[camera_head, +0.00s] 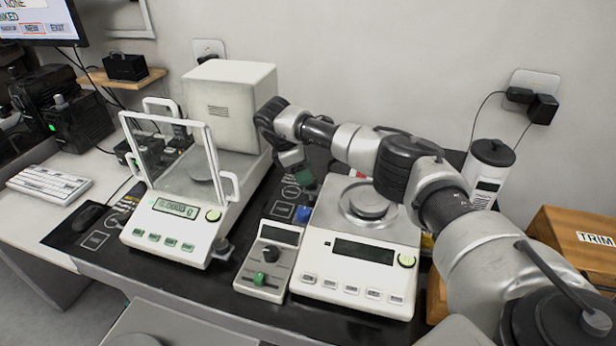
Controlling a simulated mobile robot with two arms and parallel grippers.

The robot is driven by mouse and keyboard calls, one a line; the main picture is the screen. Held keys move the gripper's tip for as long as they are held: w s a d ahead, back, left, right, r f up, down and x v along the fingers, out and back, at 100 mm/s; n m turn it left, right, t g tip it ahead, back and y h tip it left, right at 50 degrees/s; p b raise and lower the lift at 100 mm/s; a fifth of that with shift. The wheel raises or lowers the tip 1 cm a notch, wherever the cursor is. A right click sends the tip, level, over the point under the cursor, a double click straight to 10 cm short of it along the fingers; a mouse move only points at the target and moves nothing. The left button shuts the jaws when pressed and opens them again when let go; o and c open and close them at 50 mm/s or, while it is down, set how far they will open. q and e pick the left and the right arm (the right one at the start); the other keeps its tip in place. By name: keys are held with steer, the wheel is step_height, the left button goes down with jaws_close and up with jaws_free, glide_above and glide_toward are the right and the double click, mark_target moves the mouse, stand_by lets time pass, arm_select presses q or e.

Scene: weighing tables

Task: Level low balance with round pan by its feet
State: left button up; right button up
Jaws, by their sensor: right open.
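The low white balance (319,259) stands on the dark mat right of centre. Its round metal pan (369,203) sits on top, behind a dark blank display. A green round level vial (407,260) is at its front right; the bubble is too small to read. A blue knob (304,214) shows at its left side and may be a foot; other feet are hidden or unclear. My right arm reaches across behind the pan. My right gripper (298,171) points down near the balance's back left corner, open; its fingertips are hard to make out. My left gripper is out of view.
A taller balance with glass shield (165,232) stands at left. A small control box with green knob (264,262) sits between the balances. A white canister (487,168) stands behind right, and a wooden TRIM box (575,245) at far right.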

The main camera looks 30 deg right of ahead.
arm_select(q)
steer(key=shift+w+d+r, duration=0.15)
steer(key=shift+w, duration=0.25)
arm_select(e)
steer(key=shift+x, duration=1.5)
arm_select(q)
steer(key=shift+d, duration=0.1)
arm_select(e)
steer(key=shift+c, duration=0.3)
steer(key=c, duration=0.6)
steer(key=m+g+y, duration=0.1)
steer(key=m, duration=0.3)
steer(key=shift+w+r+p, duration=0.1)
steer(key=shift+w+p, duration=0.05)
steer(key=shift+p, duration=0.15)
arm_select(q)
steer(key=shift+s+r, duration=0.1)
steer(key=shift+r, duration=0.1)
arm_select(e)
steer(key=shift+w+d+m+g+y, duration=0.1)
steer(key=shift+m+g+y, duration=0.2)
steer(key=shift+m, duration=0.8)
steer(key=shift+d+m+g+y, duration=0.15)
steer(key=shift+m+y, duration=0.25)
steer(key=shift+m, duration=0.7)
